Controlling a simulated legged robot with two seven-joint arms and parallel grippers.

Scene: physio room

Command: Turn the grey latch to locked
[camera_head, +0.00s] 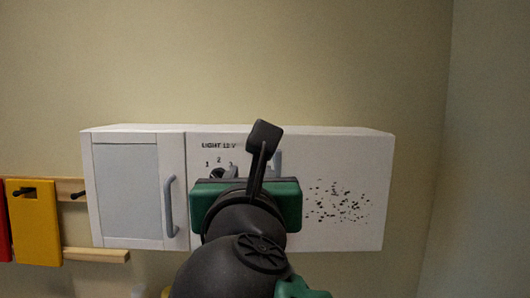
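A white wall cabinet (345,160) hangs ahead of me. A small grey upright piece (277,158), apparently the latch, shows on its front just right of my gripper's finger. Its lower part is hidden behind my gripper, so I cannot tell its setting. My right gripper (263,138), black and green, is in front of the cabinet's middle, with its finger pointing up beside the grey piece. One finger shows clearly; the other is hidden or in line with it, so opening and contact are unclear. My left gripper is out of view.
A dark dial (217,174) marked 1, 2, 3 under "LIGHT 12 V" is partly covered by my gripper. Left is a door (127,190) with a grey handle (168,207). A yellow board (35,225) hangs far left.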

